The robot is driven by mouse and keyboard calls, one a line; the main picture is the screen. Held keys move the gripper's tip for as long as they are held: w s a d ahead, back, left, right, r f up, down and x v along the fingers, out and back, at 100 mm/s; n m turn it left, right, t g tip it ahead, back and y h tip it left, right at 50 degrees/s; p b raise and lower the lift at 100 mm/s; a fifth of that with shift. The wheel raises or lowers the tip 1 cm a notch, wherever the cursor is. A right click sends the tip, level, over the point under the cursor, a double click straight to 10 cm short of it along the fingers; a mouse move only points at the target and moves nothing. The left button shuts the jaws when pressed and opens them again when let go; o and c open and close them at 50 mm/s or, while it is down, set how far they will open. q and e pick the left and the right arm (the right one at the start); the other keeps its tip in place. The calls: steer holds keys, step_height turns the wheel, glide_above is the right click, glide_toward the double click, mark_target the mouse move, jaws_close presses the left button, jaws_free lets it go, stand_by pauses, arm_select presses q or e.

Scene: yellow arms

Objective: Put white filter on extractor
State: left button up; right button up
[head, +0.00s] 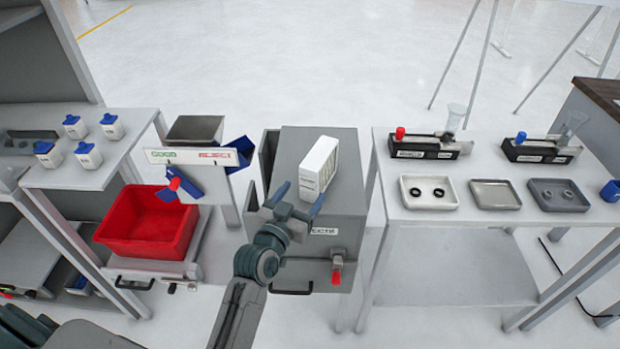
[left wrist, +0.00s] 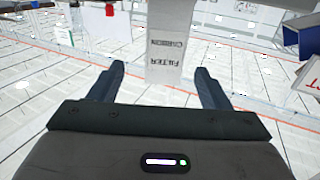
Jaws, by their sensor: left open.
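The white filter (head: 319,165) is a white box with a slatted face. It stands upright over the top of the grey extractor (head: 352,150), and its base seems to rest there. My left gripper (head: 302,191) is open at the near end of the filter, with one blue finger on each side. In the left wrist view, the white filter (left wrist: 165,68) shows between the two spread fingertips, its "FILTER CARBON" label upside down. I see a gap beside each finger. My right gripper is not in view.
A red bin (head: 146,222) stands on the left below a GOOD/REJECT sorter (head: 197,155). A white table (head: 450,222) on the right holds trays and two black devices. A red-handled valve (head: 337,270) sticks out from the extractor's front. Open floor lies behind.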

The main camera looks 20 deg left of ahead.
mark_target(310, 181)
arm_select(q)
steer(key=shift+w+r, duration=0.2)
steer(key=shift+w, duration=0.3)
steer(key=w, duration=0.2)
steer(key=w+p, duration=0.1)
steer(key=w, duration=0.1)
steer(key=shift+d+f, duration=0.25)
steer(key=shift+w, duration=0.3)
steer(key=shift+w+r+p, duration=0.2)
steer(key=shift+w+p, duration=0.1)
steer(key=shift+w+a+r+p, duration=0.1)
steer(key=shift+w+r+p, duration=0.1)
steer(key=shift+w+p, duration=0.3)
steer(key=shift+w+r+p, duration=0.2)
steer(key=shift+w+p, duration=0.05)
steer(key=shift+w, duration=0.35)
steer(key=shift+w+f, duration=0.2)
steer(key=shift+w, duration=0.4)
steer(key=shift+w+f, duration=0.15)
steer(key=shift+w, duration=0.4)
steer(key=shift+s, duration=0.1)
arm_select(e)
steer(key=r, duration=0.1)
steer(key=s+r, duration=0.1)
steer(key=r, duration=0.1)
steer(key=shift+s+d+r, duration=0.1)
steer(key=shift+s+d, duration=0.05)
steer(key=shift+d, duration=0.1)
